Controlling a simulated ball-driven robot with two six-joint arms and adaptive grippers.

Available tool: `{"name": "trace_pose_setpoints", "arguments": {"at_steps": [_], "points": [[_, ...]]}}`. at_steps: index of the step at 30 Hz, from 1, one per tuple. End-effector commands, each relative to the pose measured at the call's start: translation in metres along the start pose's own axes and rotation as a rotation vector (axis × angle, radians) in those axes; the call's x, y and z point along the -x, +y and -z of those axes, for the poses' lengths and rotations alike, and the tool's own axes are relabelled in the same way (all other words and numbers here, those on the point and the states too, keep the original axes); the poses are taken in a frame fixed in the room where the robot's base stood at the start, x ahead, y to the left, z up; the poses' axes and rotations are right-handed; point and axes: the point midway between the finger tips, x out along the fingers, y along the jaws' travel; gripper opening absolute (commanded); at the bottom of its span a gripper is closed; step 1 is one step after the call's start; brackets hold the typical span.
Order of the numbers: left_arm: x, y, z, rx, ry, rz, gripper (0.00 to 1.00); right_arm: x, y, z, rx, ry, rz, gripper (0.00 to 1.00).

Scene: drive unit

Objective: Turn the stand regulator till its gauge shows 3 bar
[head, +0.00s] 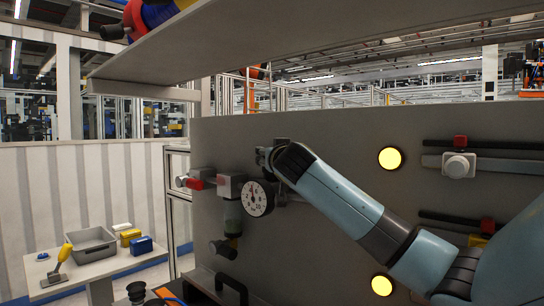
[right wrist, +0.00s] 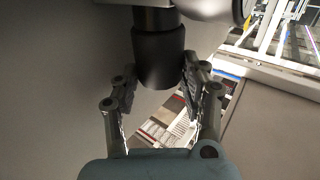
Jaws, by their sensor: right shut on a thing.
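The regulator's round white gauge (head: 258,198) faces me on the grey panel. It has a dark needle and red marks, and the numbers are too small to read surely. My right gripper (head: 265,157) is at the panel just above the gauge, with my arm reaching in from the right. In the right wrist view, a dark cylindrical knob (right wrist: 158,58) sits between the fingers of my right gripper (right wrist: 157,88), which is shut on it. In the head view the knob is hidden by my gripper. My left gripper is not in view.
Left of the gauge are a grey valve block with a red part (head: 197,184) and a clear bowl (head: 232,213). A shelf (head: 290,40) overhangs the panel (head: 330,145). A side table at left holds a grey bin (head: 90,246). Yellow lamps (head: 389,158) are at right.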

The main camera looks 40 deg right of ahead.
Motion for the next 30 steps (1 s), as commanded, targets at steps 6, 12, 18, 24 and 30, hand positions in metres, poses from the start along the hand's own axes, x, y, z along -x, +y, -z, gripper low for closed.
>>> {"name": "trace_pose_setpoints", "arguments": {"at_steps": [6,12,18,24,30], "points": [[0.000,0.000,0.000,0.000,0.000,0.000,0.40,0.000,0.000,0.001,0.000,0.002,0.000,0.47],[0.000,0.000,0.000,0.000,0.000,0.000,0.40,0.000,0.000,0.001,0.000,0.001,-0.001,0.68],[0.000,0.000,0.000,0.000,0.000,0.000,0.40,0.000,0.000,0.000,0.000,0.000,-0.002,0.68],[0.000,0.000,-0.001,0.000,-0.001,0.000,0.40,0.009,0.000,0.000,0.002,0.000,-0.001,0.68],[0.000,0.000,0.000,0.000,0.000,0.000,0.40,0.040,-0.001,0.000,0.002,0.001,0.001,0.68]]}}
